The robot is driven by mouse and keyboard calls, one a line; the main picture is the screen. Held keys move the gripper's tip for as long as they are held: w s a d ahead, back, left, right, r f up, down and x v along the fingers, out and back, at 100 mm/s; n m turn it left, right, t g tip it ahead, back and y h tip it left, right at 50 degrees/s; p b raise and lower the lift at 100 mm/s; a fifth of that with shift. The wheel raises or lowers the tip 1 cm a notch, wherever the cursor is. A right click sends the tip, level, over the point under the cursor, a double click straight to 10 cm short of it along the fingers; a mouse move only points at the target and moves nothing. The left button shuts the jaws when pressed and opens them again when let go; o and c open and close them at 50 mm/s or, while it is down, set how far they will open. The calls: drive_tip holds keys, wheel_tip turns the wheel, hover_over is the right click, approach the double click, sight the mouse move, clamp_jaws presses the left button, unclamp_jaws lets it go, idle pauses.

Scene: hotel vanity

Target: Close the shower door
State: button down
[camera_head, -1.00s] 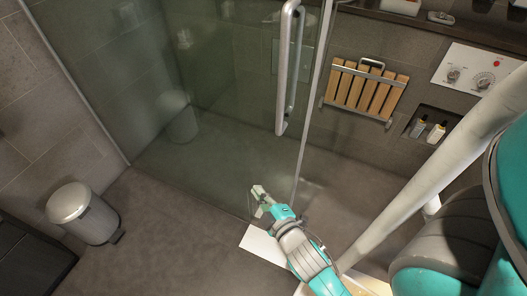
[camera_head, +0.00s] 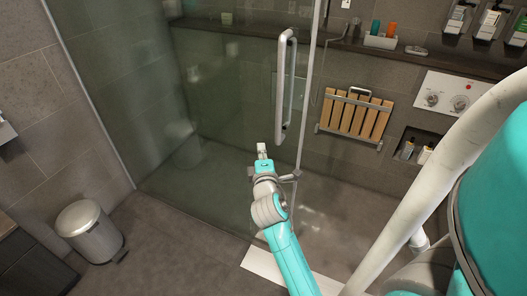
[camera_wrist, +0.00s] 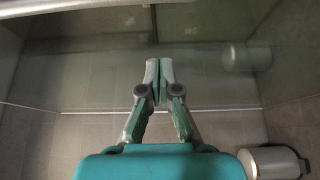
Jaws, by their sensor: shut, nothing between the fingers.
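The shower door (camera_head: 215,130) is a large clear glass panel in the middle of the head view. Its free edge is on the right, with a long vertical metal handle (camera_head: 281,90) near that edge. The shower interior shows to the right of the free edge. My gripper (camera_head: 262,148) is in front of the glass, below the handle and left of the free edge. In the wrist view my gripper (camera_wrist: 159,70) has its fingertips together with nothing between them. Whether the fingertips touch the glass I cannot tell.
A metal pedal bin (camera_head: 90,230) stands on the floor at the left; it also shows in the wrist view (camera_wrist: 273,163). A wooden slatted folding seat (camera_head: 355,115) and a shower control panel (camera_head: 446,97) are on the wall at right. A shelf with bottles runs above.

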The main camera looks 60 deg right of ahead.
drive_tip(key=d, duration=0.7)
drive_tip(key=shift+w+d, duration=0.3)
drive_tip(key=shift+s, duration=0.1)
idle(0.3)
